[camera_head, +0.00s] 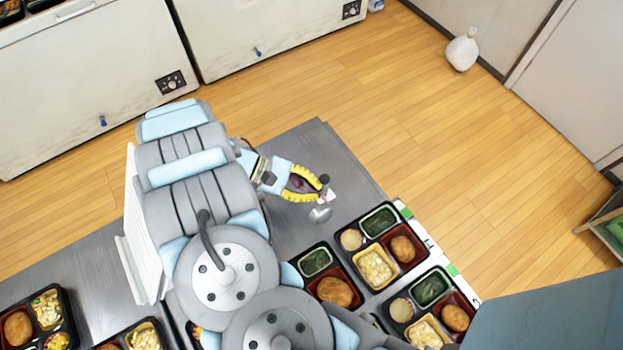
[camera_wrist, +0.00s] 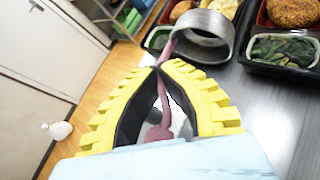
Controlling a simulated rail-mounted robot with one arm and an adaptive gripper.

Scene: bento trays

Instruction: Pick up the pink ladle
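The pink ladle has a pink handle (camera_wrist: 164,95) and a round metal bowl (camera_wrist: 203,37). In the wrist view the handle runs between the yellow-ribbed fingers of my gripper (camera_wrist: 158,67). The fingertips come together on the handle below the bowl, and the rounded handle end lies between the fingers. In the head view my gripper (camera_head: 322,188) is over the grey table, with the metal bowl (camera_head: 320,214) just below its tips. Most of the handle is hidden there. I cannot tell whether the bowl touches the table.
Filled bento trays stand close by, the nearest (camera_head: 343,255) at lower right of the bowl. More trays (camera_head: 70,338) are at lower left. The grey table (camera_head: 300,145) is bare behind my gripper. White chest freezers (camera_head: 265,35) and a white bag (camera_head: 462,52) are beyond.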

